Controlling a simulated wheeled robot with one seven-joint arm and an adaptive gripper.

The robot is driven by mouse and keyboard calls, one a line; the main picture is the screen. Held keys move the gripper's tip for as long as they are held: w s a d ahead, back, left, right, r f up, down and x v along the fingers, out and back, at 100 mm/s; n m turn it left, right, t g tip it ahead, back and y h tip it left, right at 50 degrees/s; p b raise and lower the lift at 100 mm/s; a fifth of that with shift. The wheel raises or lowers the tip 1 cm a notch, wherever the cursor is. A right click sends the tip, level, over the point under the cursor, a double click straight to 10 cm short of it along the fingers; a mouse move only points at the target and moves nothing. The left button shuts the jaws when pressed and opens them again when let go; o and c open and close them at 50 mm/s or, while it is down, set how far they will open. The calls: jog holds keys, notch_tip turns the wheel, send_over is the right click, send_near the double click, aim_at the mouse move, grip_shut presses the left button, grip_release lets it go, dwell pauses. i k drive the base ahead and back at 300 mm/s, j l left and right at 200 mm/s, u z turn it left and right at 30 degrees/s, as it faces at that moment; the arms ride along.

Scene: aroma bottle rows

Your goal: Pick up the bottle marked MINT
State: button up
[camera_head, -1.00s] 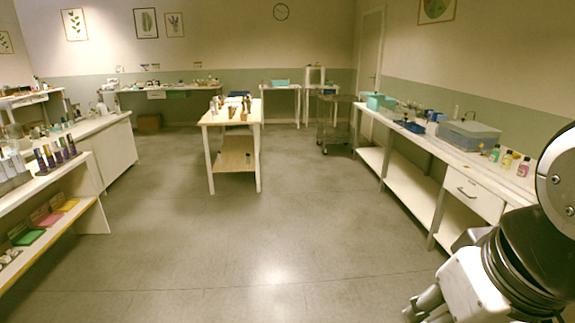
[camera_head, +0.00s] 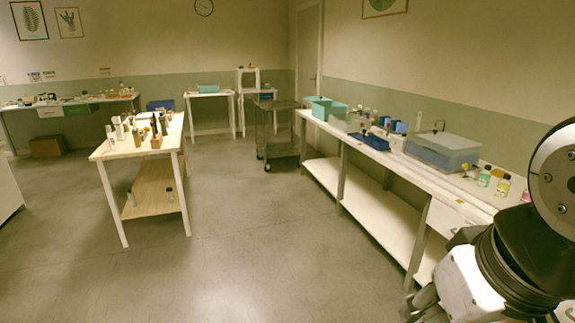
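No label reading MINT can be made out in this view. Several small bottles stand on the right bench, among them a green one (camera_head: 484,177) and a yellow one (camera_head: 502,186). More bottles, some dark and some pale, stand on the middle table (camera_head: 103,152), and a dark bottle (camera_head: 154,125) is among them. Their labels are too small to read. My arm fills the lower right corner. My gripper's fingertips cannot be made out there, and nothing held is visible.
The long right bench (camera_head: 330,127) carries a grey lidded box (camera_head: 443,152), blue trays and a teal bin (camera_head: 328,109). A wire cart (camera_head: 278,140) stands behind. A cardboard box (camera_head: 46,147) sits at the back left. The floor (camera_head: 260,240) between table and bench is clear.

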aim_at(484, 178)
jog(key=i+j+z, duration=0.1)
jog(key=i+z, duration=0.15)
jog(key=i, duration=1.35)
jog(key=i+z, duration=0.4)
jog(key=i+j+z, duration=0.1)
jog(key=i+z, duration=1.05)
jog(key=k+l, duration=0.05)
jog(key=k, duration=0.05)
